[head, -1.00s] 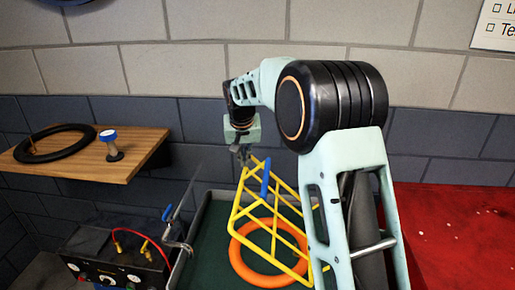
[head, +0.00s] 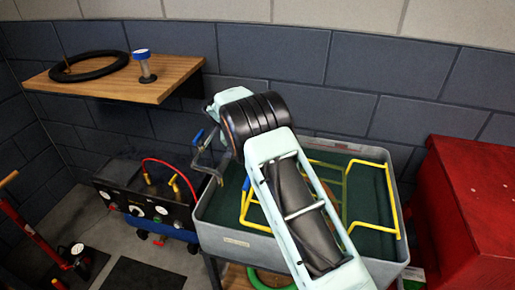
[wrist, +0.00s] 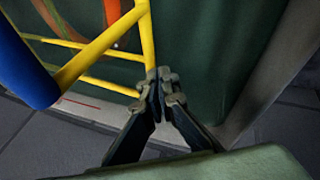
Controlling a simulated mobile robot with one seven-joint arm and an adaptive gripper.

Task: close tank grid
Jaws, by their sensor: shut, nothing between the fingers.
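The grey tank (head: 262,246) stands at the centre of the head view, with a dark green inside. The yellow grid (head: 384,236) spans it, partly hidden by my arm; I cannot tell whether it lies flat or is tilted. Its blue grip sleeve (head: 246,185) shows just left of my arm, and at the left of the wrist view (wrist: 27,62). My gripper (wrist: 160,82) is shut and empty, its tips close beside a yellow bar (wrist: 147,35); I cannot tell whether they touch.
A black box with gauges and hoses (head: 150,195) stands left of the tank. A wooden shelf (head: 120,82) holds a tyre (head: 90,66). A red cabinet (head: 470,205) stands close on the right.

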